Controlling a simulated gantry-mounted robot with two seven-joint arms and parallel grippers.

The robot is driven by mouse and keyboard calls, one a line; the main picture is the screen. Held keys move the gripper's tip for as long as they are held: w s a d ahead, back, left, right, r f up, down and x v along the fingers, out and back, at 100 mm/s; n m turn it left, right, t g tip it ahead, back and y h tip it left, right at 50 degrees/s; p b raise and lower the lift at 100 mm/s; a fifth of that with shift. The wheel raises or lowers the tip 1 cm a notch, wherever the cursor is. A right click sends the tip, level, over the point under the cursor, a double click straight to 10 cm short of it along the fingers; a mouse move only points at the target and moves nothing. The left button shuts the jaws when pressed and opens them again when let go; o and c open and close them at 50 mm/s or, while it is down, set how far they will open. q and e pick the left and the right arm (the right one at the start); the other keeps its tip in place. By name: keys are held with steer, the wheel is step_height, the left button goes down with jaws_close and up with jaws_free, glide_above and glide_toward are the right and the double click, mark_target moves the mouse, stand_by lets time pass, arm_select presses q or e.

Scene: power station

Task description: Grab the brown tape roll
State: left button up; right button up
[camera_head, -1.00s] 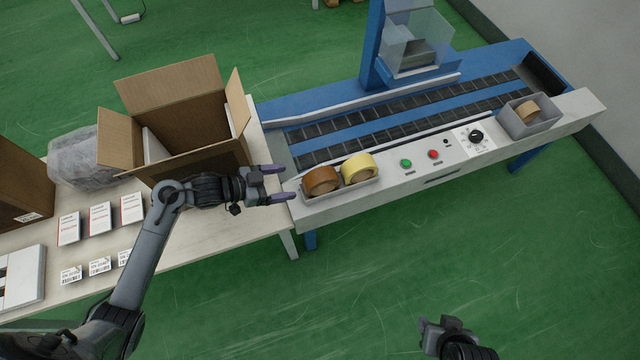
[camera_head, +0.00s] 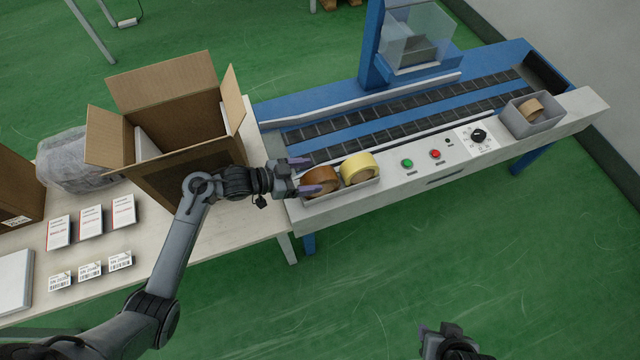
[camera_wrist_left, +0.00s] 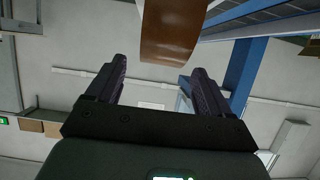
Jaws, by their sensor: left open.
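The brown tape roll (camera_head: 322,183) stands in a small tray (camera_head: 345,192) on the near ledge of the conveyor, beside a yellow tape roll (camera_head: 358,168). My left gripper (camera_head: 305,176) is open at the left side of the brown roll, its purple fingers reaching toward it and partly covering it. In the left wrist view the brown roll (camera_wrist_left: 172,30) shows at the top, beyond the two open fingers (camera_wrist_left: 157,85) and between their lines; nothing is between the fingers. My right gripper (camera_head: 440,332) is at the bottom edge, far from the tray; its jaws are unclear.
An open cardboard box (camera_head: 180,135) stands on the table just behind my left forearm. A grey bin (camera_head: 532,116) holding another tape roll sits at the ledge's far right.

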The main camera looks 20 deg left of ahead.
arm_select(q)
steer(key=shift+x, duration=1.05)
steer(key=shift+s+a, duration=0.1)
steer(key=shift+c, duration=0.3)
jaws_close()
